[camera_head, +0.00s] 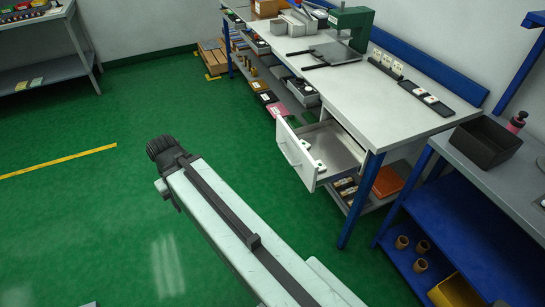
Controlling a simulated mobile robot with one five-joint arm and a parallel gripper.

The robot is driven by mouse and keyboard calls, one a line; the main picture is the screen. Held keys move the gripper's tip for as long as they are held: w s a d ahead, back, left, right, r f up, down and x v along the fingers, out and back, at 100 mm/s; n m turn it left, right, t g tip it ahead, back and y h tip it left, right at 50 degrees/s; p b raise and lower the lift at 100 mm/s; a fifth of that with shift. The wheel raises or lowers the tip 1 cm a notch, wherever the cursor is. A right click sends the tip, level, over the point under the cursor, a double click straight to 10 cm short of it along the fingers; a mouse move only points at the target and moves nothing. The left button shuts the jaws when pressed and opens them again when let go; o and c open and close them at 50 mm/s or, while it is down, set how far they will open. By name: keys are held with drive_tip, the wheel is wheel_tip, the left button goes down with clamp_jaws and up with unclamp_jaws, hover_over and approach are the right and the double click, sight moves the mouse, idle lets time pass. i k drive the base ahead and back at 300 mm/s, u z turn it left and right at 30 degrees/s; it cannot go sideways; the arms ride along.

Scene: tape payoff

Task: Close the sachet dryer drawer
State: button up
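The drawer (334,143) is pulled well out from under the grey-topped workbench. Its white front panel (294,154) faces left, toward the open floor. The inside is a pale grey tray, with small white items by the front panel. My arm (240,230) reaches up from the bottom edge, left of the drawer, and ends in a dark ribbed part. A strip of green floor shows between the arm and the drawer front in the picture. No gripper fingers can be seen.
A blue bench leg (361,196) stands right of the drawer. Shelves with bins and boxes lie below the workbench (402,110). A blue-framed side table holds a black bin (484,143). Green floor (80,215) is clear at left, with a yellow line.

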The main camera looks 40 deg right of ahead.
sight(342, 156)
drive_tip(key=k, duration=1)
drive_tip(key=u, duration=0.6)
drive_tip(key=i, duration=1.25)
drive_tip(key=z, duration=2.3)
drive_tip(key=i, duration=0.5)
drive_tip(key=u, duration=0.05)
